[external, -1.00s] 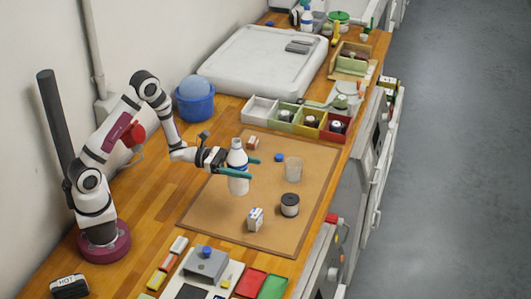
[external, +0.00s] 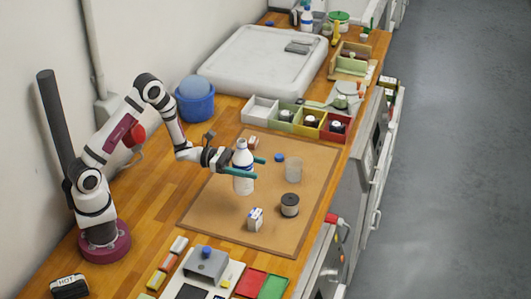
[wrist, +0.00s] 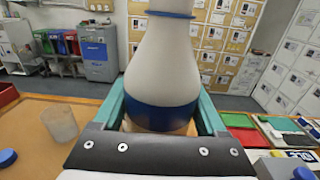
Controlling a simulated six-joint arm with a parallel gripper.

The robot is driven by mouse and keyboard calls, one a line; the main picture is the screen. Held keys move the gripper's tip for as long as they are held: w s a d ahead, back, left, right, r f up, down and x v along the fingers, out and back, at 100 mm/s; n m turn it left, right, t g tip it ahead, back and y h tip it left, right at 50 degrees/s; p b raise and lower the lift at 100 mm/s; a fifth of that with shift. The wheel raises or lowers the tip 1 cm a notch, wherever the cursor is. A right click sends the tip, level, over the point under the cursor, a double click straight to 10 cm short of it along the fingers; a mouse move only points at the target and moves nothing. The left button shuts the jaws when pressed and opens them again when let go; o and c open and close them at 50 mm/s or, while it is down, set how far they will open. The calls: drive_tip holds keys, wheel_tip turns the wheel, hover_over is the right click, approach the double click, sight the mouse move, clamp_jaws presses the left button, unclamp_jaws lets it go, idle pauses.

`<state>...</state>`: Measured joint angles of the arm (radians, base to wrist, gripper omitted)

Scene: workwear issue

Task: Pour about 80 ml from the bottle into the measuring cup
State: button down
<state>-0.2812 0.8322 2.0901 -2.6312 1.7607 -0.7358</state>
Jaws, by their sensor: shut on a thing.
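A white bottle (external: 243,184) with a blue band near its neck stands upright between the fingers of my gripper (external: 249,168). The teal fingers are shut on it; in the wrist view the bottle (wrist: 162,65) fills the middle, with a finger on each side. Its top is cut off there. The clear measuring cup (external: 293,171) stands upright on the brown mat, to the right of the bottle and apart from it. The cup also shows at the left of the wrist view (wrist: 60,124). I cannot make out its markings or any liquid in it.
On the mat (external: 215,208) are a dark spool-like cylinder (external: 290,204), a small white-and-blue box (external: 255,219), a blue cap (external: 279,158) and a small reddish block (external: 253,142). Coloured bins (external: 284,119) stand behind the mat. Free mat surrounds the cup.

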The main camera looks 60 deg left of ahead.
sight(289, 171)
drive_tip(key=w+a+f, duration=0.3)
drive_tip(key=w+f, duration=0.5)
drive_tip(key=w, duration=0.5)
drive_tip(key=shift+w+a+f, duration=0.15)
drive_tip(key=shift+w+f, duration=0.05)
drive_tip(key=shift+f, duration=0.1)
drive_tip(key=shift+n, duration=0.3)
drive_tip(key=f+n+g, duration=0.1)
drive_tip(key=n, duration=0.2)
drive_tip(key=f+n+g, duration=0.1)
drive_tip(key=n, duration=0.2)
drive_tip(key=f+n+g, duration=0.1)
drive_tip(key=n, duration=0.3)
drive_tip(key=shift+s+f+g, duration=0.25)
drive_tip(key=shift+s+g, duration=0.05)
drive_tip(key=shift+s+d+r+n, duration=0.15)
drive_tip(key=shift+d+n, duration=0.1)
drive_tip(key=shift+n, duration=0.55)
drive_tip(key=shift+r+n+g, duration=0.25)
drive_tip(key=shift+n+g, duration=0.05)
drive_tip(key=shift+g, duration=0.1)
drive_tip(key=shift+w+a+r+n, duration=0.2)
drive_tip(key=shift+r+n, duration=0.1)
drive_tip(key=shift+n, duration=0.1)
